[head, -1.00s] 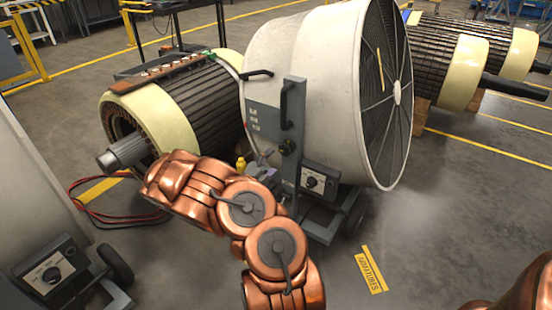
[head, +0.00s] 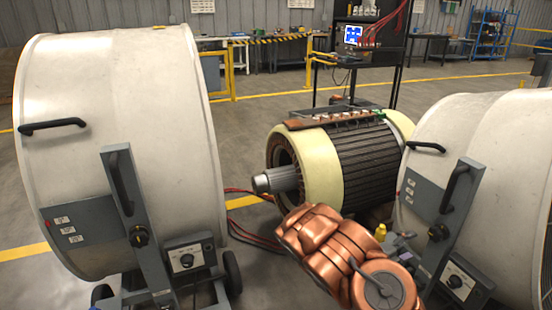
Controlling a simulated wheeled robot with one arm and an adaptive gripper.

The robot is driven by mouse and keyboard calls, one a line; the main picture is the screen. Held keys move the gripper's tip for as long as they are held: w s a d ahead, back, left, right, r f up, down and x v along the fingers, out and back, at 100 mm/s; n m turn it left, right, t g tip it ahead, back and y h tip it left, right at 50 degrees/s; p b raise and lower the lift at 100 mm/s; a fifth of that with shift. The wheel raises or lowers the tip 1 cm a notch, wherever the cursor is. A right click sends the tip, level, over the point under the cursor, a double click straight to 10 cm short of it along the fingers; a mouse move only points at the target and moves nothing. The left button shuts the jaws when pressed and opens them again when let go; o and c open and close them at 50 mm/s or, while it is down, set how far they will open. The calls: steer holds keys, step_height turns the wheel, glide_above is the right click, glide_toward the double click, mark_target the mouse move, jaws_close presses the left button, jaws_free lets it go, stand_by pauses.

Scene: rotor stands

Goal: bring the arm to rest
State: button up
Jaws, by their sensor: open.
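My copper-coloured arm (head: 340,262) rises from the lower right of the head view. It is bent, with a round grey joint cap (head: 382,290) near the bottom edge. Its upper end lies in front of the stator's lower side and the floor. I cannot make out my gripper or its fingers in this view. A small yellow piece (head: 380,232) and a greyish piece beside it show just behind the arm, partly hidden; I cannot tell what they belong to.
A large white drum fan (head: 120,110) on wheels stands left; another (head: 470,130) stands right, close to my arm. A rotor (head: 370,165) with cream end bands lies between them. Red cables (head: 245,228) lie on the floor. A cart with a screen (head: 353,35) stands behind.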

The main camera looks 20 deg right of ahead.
steer(key=shift+r, duration=0.15)
steer(key=s+a+r+m+g+y+p, duration=0.15)
steer(key=s+r+m+g+p, duration=0.3)
steer(key=r+m, duration=0.55)
steer(key=s+a+r+m+g+p, duration=0.35)
steer(key=s+r+m, duration=0.25)
steer(key=r, duration=0.8)
steer(key=s+a+r+m+y+p, duration=0.6)
steer(key=s+a+r+m+p, duration=0.25)
steer(key=m, duration=0.25)
steer(key=s+a+r+m+t+y+p, duration=0.2)
steer(key=a+r+m+y+p, duration=0.1)
steer(key=a, duration=0.7)
steer(key=s+a+r+m+t+y+p, duration=0.1)
steer(key=a+r+m+y+p, duration=0.3)
steer(key=a, duration=0.7)
steer(key=s+a+r+m+t+y+p, duration=0.2)
steer(key=s+a+r+m+y+p, duration=0.1)
steer(key=a, duration=0.7)
steer(key=r+m+p, duration=0.1)
steer(key=p, duration=0.1)
steer(key=shift+s+a+r+t+p, duration=0.15)
steer(key=shift+s+r+t+p, duration=0.15)
steer(key=shift+s+r+p, duration=0.1)
steer(key=shift+y, duration=0.25)
steer(key=shift+c, duration=0.2)
